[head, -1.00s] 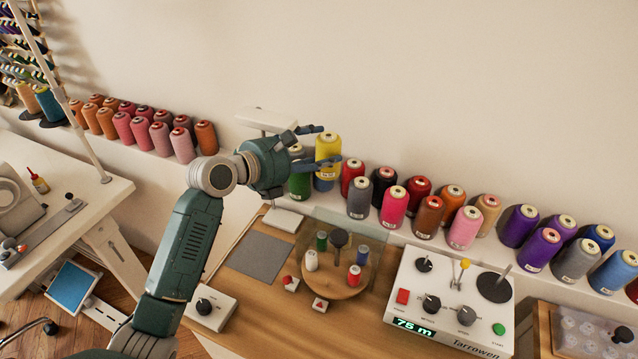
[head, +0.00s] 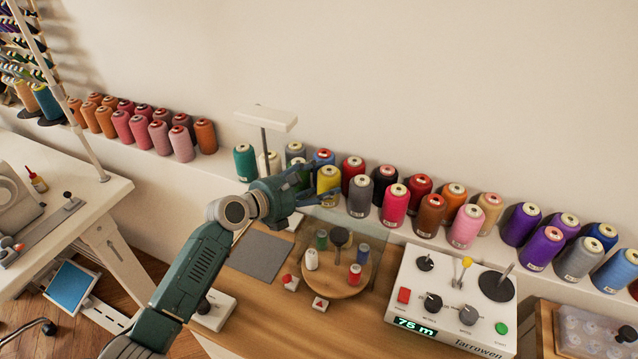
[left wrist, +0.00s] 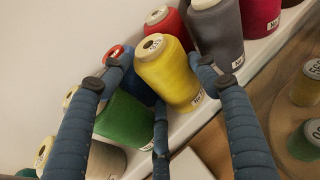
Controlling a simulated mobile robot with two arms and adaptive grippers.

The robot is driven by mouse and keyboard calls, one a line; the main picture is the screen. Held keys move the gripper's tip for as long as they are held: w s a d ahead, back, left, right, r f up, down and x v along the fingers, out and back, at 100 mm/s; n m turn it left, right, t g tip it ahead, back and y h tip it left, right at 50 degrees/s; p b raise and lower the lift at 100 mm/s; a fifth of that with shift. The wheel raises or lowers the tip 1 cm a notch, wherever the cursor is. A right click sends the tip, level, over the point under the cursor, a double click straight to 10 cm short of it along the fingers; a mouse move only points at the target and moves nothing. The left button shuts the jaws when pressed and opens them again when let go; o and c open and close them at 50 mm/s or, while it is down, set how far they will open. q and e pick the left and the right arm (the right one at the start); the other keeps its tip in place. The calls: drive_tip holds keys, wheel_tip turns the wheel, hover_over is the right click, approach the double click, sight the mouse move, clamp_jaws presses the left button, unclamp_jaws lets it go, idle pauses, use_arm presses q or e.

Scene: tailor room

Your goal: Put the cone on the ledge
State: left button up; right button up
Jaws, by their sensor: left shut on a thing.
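The yellow cone (head: 328,183) stands upright at the front of the white ledge (head: 399,233), among other thread cones. In the left wrist view, the yellow cone (left wrist: 170,68) is between my fingers, and its foot appears to be on the ledge. My left gripper (head: 318,182) is shut on it from the left side; its fingertips also show in the left wrist view (left wrist: 155,78). A green cone (left wrist: 125,122) stands close to the left of the yellow one, partly behind my fingers. My right gripper is out of view.
A blue cone (head: 323,157) is behind the yellow one, and a grey cone (head: 360,196) stands to its right. Below the ledge are a clear-covered round spool stand (head: 335,285) and a control box (head: 451,300). A white lamp-like post (head: 266,118) rises behind my gripper.

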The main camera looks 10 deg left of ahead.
use_arm(q)
drive_tip(key=o, duration=1.1)
drive_tip(key=shift+s, duration=0.1)
drive_tip(key=v, duration=1.2)
drive_tip(key=shift+r, duration=0.1)
